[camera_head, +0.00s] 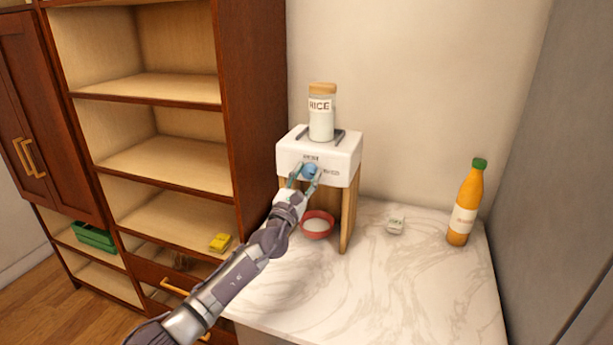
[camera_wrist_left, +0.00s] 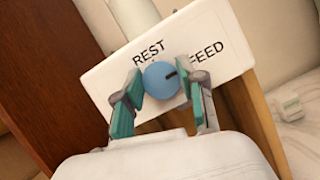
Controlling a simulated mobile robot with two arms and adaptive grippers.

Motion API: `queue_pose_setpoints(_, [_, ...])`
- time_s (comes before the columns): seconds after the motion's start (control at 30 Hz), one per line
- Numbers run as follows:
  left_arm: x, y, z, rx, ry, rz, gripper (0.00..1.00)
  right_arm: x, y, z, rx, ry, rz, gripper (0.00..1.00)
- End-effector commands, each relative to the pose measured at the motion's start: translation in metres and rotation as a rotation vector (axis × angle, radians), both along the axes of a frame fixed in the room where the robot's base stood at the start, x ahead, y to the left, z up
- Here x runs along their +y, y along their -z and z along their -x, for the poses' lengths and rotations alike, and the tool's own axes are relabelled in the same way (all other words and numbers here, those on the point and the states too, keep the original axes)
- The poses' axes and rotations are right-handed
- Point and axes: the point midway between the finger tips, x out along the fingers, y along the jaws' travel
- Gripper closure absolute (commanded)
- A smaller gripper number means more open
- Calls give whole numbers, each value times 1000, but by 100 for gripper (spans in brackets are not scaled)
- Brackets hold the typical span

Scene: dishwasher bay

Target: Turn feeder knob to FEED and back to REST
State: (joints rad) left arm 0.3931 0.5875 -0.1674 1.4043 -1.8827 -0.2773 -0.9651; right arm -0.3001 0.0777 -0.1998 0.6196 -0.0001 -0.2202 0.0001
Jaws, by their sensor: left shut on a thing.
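The feeder (camera_head: 342,160) is a white box on wooden legs on the counter. Its round blue knob (camera_head: 310,171) sits on the front face and also shows in the left wrist view (camera_wrist_left: 160,80). REST is printed above the knob and FEED to its upper right in the wrist view. The knob's dark mark points toward FEED. My left gripper (camera_head: 305,178) is shut on the knob, with one teal finger on each side of it. A jar labelled RICE (camera_head: 321,118) stands upright on top of the feeder. My right gripper is not in view.
A red bowl (camera_head: 318,235) with white contents stands beneath the feeder. A small white object (camera_head: 395,226) and an orange bottle (camera_head: 464,205) stand to the right. The front counter (camera_head: 400,290) is clear. A wooden shelf unit (camera_head: 255,100) stands close on the left.

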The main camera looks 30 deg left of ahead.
Motion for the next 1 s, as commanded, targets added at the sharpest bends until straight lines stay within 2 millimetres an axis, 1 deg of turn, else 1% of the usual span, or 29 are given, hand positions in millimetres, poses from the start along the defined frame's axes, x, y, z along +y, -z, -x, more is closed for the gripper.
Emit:
queue_pose_setpoints(0.17, [0, 1, 0, -14, -1, 54, 95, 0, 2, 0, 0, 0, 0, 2])
queue_pose_setpoints(0.37, [-1, 2, 0, -44, 1, 182, 95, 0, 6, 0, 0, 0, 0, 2])
queue_pose_setpoints(0.63, [-2, 1, 0, -101, 1, 426, 95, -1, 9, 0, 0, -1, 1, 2])
queue_pose_setpoints(1.0, [-1, 0, 0, -183, 0, 767, 95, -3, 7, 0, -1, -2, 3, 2])
